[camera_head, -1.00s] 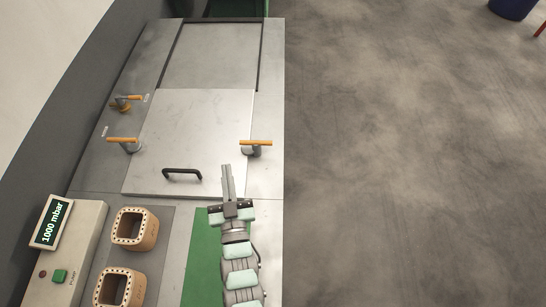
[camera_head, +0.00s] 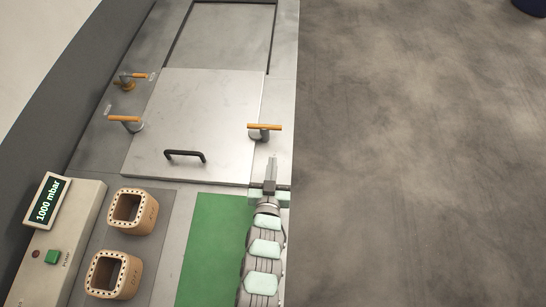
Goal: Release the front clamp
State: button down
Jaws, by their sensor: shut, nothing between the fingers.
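The front clamp is one of the two orange-handled clamps beside the metal lid (camera_head: 200,115); the picture does not label which. One clamp (camera_head: 264,129) stands at the lid's right edge, its orange handle lying across the picture. The other clamp (camera_head: 127,121) stands at the lid's left edge, its handle also lying roughly across. My gripper (camera_head: 271,163) is shut and empty. It points up the picture, just below the right clamp, with a small gap between them in this view. Its height above the surface is hard to tell.
A black handle (camera_head: 185,155) is on the lid's near part. A smaller orange-handled valve (camera_head: 128,81) is at the far left. A display box (camera_head: 50,202) reads 1000 mbar. A green mat (camera_head: 213,250) is bare.

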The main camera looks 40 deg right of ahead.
aim_at(276, 129)
jog(key=x, duration=1.2)
jog(key=shift+d+b, duration=0.1)
jog(key=shift+b, duration=0.25)
